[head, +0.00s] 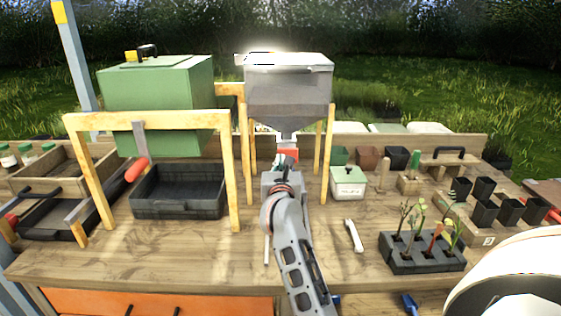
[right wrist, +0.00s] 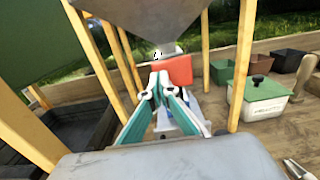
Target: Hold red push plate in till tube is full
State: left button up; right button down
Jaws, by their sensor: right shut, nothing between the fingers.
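The red push plate (head: 288,154) is under the spout of the grey hopper (head: 288,85), just beyond my right gripper. It also shows in the right wrist view (right wrist: 179,69), directly past the fingertips. My right gripper (right wrist: 159,78) is shut and empty, its tips at or very near the plate; whether they touch it I cannot tell. A pale clear shape (right wrist: 185,115) shows below the plate behind the fingers; it may be the tube, and its fill level is hidden. My left gripper is not in view.
Wooden legs (head: 329,150) of the hopper stand close on both sides of my right gripper. A black tray (head: 180,190) lies left, a green and white box (head: 348,182) right. A seedling tray (head: 420,252) stands front right. The table between is mostly clear.

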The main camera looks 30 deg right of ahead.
aim_at(287, 146)
jog(key=b+x, duration=0.1)
jog(key=x, duration=0.2)
jog(key=shift+w+d, duration=0.1)
jog(key=shift+w, duration=0.15)
dwell(0.4)
dwell(1.0)
dwell(0.8)
